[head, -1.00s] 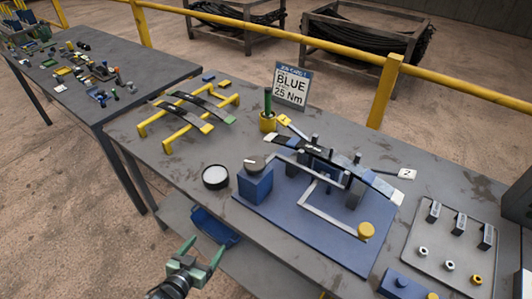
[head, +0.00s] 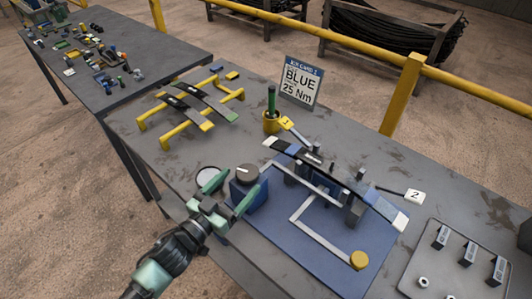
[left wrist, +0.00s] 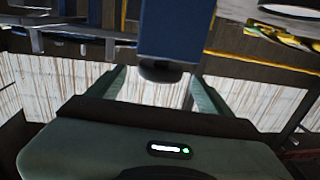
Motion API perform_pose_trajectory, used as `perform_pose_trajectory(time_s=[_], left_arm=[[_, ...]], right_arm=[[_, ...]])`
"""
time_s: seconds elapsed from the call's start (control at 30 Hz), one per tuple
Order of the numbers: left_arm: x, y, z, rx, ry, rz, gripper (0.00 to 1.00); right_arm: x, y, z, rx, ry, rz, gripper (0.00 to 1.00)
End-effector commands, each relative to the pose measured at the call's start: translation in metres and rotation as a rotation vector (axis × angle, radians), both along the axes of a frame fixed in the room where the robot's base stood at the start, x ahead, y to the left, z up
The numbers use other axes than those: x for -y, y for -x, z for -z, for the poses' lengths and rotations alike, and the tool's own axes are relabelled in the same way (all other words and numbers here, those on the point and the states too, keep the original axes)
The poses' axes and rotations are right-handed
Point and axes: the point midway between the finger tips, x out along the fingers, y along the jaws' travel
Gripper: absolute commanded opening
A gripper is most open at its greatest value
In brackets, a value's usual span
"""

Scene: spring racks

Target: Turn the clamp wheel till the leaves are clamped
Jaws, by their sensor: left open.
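A dark stack of leaves (head: 345,179) with pale and blue ends lies across the fixture on the plate. My right gripper is not in view.
A yellow holder (head: 271,122) with a green-handled tool stands behind the fixture. A yellow rack (head: 170,136) carries spare leaves. A grey tray (head: 435,265) holds small parts at right.

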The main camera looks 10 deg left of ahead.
Motion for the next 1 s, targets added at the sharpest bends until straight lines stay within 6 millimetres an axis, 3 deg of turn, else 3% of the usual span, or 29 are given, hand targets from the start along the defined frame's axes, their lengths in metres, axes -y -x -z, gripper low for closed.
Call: perform_pose_trajectory(time_s=[0.17,0.6,1.0], left_arm=[[0.003,-0.006,-0.002,0.003,0.000,0.001,0.80],[0.031,-0.063,-0.002,0.002,0.000,0.001,0.80],[0.035,-0.070,0.000,0.001,0.000,0.002,0.78]], right_arm=[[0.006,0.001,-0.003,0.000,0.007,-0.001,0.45],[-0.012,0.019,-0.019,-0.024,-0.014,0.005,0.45],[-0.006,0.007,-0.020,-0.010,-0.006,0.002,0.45]])
